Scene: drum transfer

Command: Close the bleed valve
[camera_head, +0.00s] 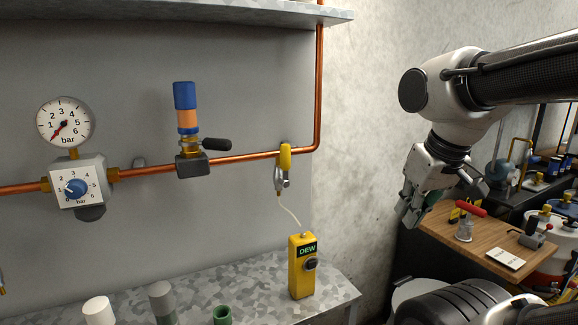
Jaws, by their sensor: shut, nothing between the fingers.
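A small valve with a yellow lever (285,157) sits on the copper pipe, left of the pipe's upward bend. A second valve (192,163) with a black lever (215,145) pointing right sits further left under a blue and orange cylinder (186,108). No label shows which is the bleed valve. My gripper (408,214) is shut and empty, well right of both valves and touching neither.
A metal shelf (262,284) below holds the meter and several cylinders. A wooden table (448,236) with tools and several drums stand at right. Another shelf (230,10) overhangs the pipe.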

